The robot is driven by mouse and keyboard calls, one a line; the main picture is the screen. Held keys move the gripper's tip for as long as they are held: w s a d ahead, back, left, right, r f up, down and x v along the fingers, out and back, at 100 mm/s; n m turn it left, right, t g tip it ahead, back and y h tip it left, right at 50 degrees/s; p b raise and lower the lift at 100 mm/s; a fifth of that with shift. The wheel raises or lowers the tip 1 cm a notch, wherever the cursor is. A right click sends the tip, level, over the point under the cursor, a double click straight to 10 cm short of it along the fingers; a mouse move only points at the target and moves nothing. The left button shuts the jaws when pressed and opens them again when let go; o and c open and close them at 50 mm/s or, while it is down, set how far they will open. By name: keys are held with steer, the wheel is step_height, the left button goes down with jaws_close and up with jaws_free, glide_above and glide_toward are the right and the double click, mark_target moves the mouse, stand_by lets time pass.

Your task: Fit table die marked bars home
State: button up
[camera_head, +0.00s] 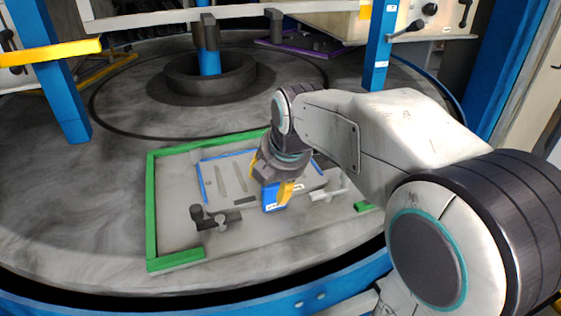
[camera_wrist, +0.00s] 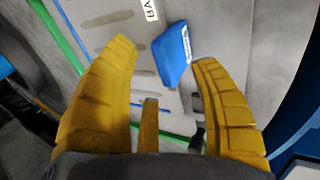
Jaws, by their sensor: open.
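The table die (camera_head: 222,196) is a grey plate with blue edging and several dark bar-shaped marks, lying inside a green frame (camera_head: 151,205) on the round table. In the wrist view a white label reading "BA", cut off by the picture edge, sits on the plate (camera_wrist: 150,28). A blue block (camera_head: 273,199) with a white label stands at the die's near side; it also shows in the wrist view (camera_wrist: 172,58). My gripper (camera_head: 272,181) is open above the block. The wrist view shows the block between and beyond the yellow fingers. I cannot tell whether they touch it.
A dark clamp (camera_head: 214,217) stands at the die's near left and a pale clamp (camera_head: 328,191) at its right. A dark round hub (camera_head: 210,77) with a blue post is behind. A purple-edged plate (camera_head: 300,44) lies farther back. The table left of the green frame is clear.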

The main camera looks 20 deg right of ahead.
steer(key=v, duration=0.9)
steer(key=shift+s+r, duration=0.15)
steer(key=shift+r, duration=0.25)
steer(key=s+f+m, duration=0.2)
steer(key=f+m, duration=0.1)
steer(key=m, duration=0.2)
steer(key=s+f+m+g, duration=0.1)
steer(key=f+m, duration=0.2)
steer(key=m, duration=0.3)
steer(key=s+f+m, duration=0.2)
steer(key=f+m, duration=0.2)
steer(key=m, duration=0.1)
steer(key=shift+s+m+g+p, duration=0.3)
steer(key=shift+m, duration=0.1)
steer(key=s+m+p, duration=0.1)
steer(key=s+p, duration=0.3)
steer(key=s, duration=0.6)
steer(key=shift+s+f+p, duration=0.2)
steer(key=shift+s+p, duration=0.1)
steer(key=shift+s, duration=0.1)
